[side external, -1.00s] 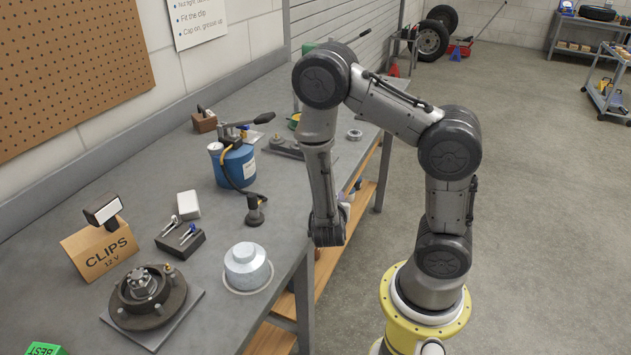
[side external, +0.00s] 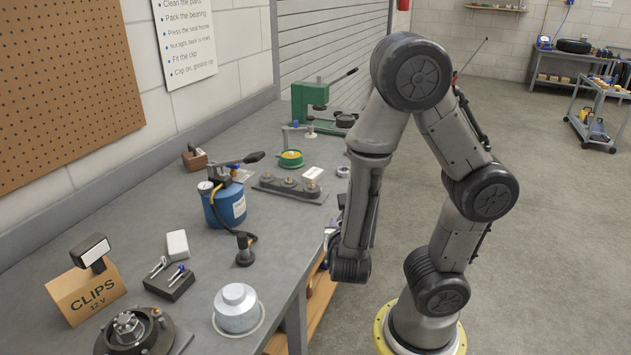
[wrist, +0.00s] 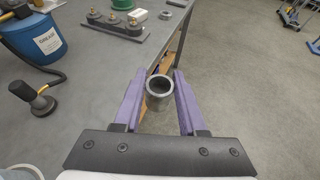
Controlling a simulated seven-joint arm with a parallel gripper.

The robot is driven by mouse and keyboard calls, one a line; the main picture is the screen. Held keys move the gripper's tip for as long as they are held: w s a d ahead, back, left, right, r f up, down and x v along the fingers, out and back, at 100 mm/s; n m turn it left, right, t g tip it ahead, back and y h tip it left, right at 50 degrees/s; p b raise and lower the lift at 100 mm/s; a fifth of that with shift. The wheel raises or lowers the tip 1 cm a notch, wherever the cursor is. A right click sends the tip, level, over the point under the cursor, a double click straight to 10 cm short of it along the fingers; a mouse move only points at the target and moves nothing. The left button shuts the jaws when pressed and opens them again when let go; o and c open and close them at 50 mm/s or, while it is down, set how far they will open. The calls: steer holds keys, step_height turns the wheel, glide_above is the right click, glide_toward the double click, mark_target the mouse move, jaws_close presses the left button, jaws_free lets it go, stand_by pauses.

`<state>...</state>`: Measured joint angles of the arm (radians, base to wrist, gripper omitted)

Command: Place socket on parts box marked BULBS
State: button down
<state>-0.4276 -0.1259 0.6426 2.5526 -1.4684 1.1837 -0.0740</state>
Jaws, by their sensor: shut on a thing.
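The socket (wrist: 154,101) is a grey metal tube with an open round end, seen in the wrist view. My gripper (wrist: 160,82) has two purple fingers shut on it, one on each side. They hold it beyond the bench's front edge, above the lower shelf and floor. In the side view the fingers are mostly hidden by my wrist, and the socket cannot be made out. A cardboard parts box (side external: 84,292) marked CLIPS 12V stands on the bench at the lower left. No box with the word BULBS shows in these frames.
On the grey bench (side external: 190,215) stand a blue grease container (side external: 229,207), a dark upright tool (side external: 244,252), a silver cap (side external: 236,306), a hub (side external: 132,331), a dark block with blue-tipped pins (side external: 170,283), and a green press (side external: 310,100).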

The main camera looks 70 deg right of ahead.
step_height(320, 180, up, 11)
steer(key=m+g, duration=0.2)
glide_above(313, 172)
steer(key=shift+h, duration=0.3)
steer(key=f, duration=0.9)
steer(key=a+f, duration=0.1)
steer(key=f, duration=0.3)
steer(key=shift+s+f, duration=0.2)
steer(key=shift+s, duration=0.15)
steer(key=shift+w+d+f, duration=0.3)
steer(key=shift+d+f, duration=0.1)
steer(key=shift+f, duration=1.7)
